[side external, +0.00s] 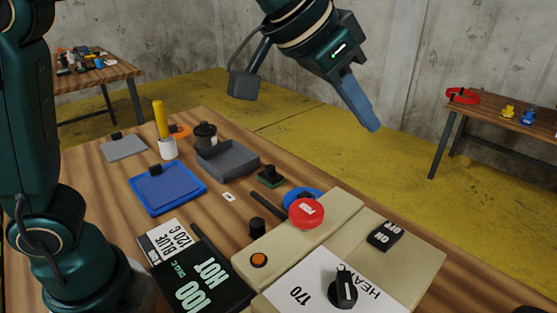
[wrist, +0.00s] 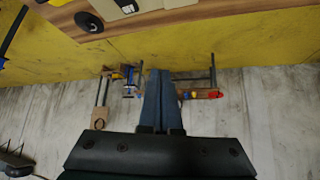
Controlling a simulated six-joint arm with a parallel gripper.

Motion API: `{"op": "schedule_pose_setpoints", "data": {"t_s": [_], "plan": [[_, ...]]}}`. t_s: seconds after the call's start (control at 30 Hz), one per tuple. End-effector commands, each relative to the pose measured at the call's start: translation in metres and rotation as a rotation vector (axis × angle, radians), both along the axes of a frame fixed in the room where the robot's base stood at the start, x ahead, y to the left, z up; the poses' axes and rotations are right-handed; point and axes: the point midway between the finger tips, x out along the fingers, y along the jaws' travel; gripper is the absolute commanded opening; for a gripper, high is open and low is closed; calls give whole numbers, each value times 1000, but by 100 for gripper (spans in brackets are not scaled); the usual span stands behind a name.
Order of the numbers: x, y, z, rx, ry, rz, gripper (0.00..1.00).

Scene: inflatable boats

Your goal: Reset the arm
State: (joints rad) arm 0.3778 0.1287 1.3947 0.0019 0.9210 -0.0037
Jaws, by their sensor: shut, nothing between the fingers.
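My gripper (side external: 372,126) is raised above the far side of the wooden table (side external: 95,205) in the side external view. Its bluish fingers are shut together, point down to the right, and touch nothing. In the wrist view my gripper (wrist: 153,72) is also shut and empty, seen against the yellow floor and concrete wall.
A second table (side external: 510,120) stands at right. The air around my gripper is clear.

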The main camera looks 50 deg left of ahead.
Motion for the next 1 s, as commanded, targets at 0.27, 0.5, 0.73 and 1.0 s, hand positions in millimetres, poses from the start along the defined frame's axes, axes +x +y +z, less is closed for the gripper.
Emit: {"op": "schedule_pose_setpoints", "data": {"t_s": [0.27,0.5,0.73,1.0], "plan": [[-68,90,-1,1,3,204,0],[-138,131,-52,15,73,343,0],[-176,138,-99,32,169,378,0],[-183,138,-109,39,204,374,0]]}}
